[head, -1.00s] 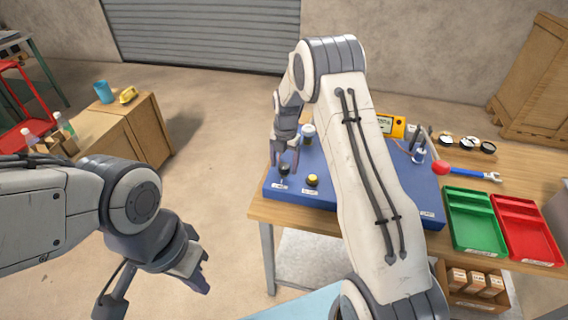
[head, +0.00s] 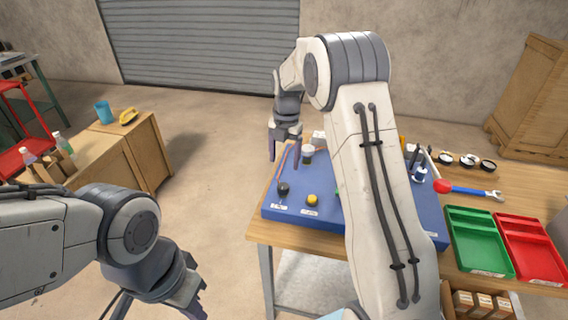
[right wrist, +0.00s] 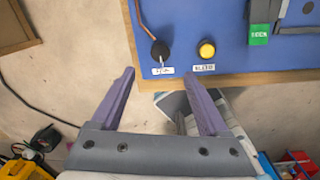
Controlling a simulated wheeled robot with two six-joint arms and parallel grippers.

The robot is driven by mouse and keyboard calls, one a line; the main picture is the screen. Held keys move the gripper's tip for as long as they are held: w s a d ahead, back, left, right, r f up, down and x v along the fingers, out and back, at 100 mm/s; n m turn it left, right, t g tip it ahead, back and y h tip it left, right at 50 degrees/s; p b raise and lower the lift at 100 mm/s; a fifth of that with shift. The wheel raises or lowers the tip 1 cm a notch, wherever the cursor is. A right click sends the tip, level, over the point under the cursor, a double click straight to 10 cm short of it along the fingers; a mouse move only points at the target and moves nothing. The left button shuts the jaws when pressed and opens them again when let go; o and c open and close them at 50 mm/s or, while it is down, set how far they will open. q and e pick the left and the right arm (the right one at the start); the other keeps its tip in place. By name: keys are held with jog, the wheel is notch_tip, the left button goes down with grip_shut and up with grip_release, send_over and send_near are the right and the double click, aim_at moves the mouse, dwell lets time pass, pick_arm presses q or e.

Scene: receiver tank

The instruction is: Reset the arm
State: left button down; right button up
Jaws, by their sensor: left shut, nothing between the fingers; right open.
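My right gripper (head: 284,160) is open and empty in the head view, above the far left edge of the blue panel. In the right wrist view its two purple fingers (right wrist: 158,76) are spread with nothing between them. A black knob (head: 283,189) and a yellow button (head: 312,200) sit on the blue panel (head: 330,222), apart from the fingers. Both also show in the right wrist view, the knob (right wrist: 160,49) and the button (right wrist: 207,49). My left gripper (head: 195,298) is shut and empty at the lower left, over the floor.
My right arm hides part of the panel. A wooden cabinet (head: 148,140) stands at left. Open floor lies between.

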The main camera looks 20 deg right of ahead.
dwell(0.3)
jog(key=s+a+r+m, duration=0.3)
jog(key=s+a+m, duration=0.1)
jog(key=s+a, duration=0.35)
jog(key=s+a+r+m, duration=0.35)
jog(key=s+a, duration=0.25)
jog(key=a, duration=0.2)
jog(key=s+a+f+m, duration=0.1)
jog(key=s+a+m, duration=0.1)
jog(key=s+m, duration=1)
jog(key=s, duration=1.1)
jog(key=shift+a+y, duration=0.35)
jog(key=shift+y, duration=0.05)
